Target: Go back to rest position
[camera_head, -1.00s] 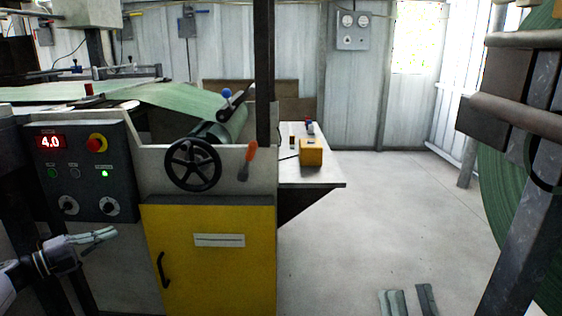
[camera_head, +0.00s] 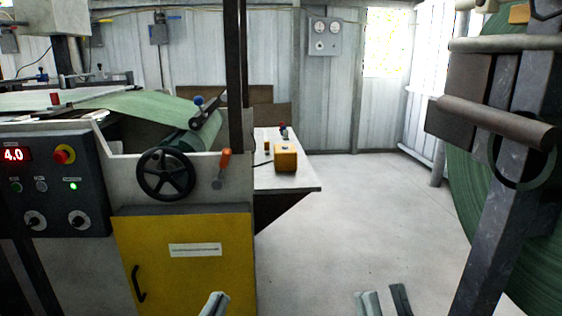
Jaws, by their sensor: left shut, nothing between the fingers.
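My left gripper (camera_head: 214,303) shows only its fingertips at the bottom edge, in front of the yellow cabinet door. Its fingers are together, with nothing seen between them. My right gripper (camera_head: 384,298) shows at the bottom edge, right of centre, over the bare floor. Its two fingers stand apart with a gap between them, and nothing is seen in the gap. Neither gripper is seen touching anything. The rest of both arms is out of view.
The machine stands at left with a control panel (camera_head: 50,185), black handwheel (camera_head: 166,174), orange-handled lever (camera_head: 222,165) and yellow door (camera_head: 185,280). A side table (camera_head: 300,186) holds a yellow box (camera_head: 286,157). A metal frame with a green roll (camera_head: 462,185) stands at right. The middle floor is clear.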

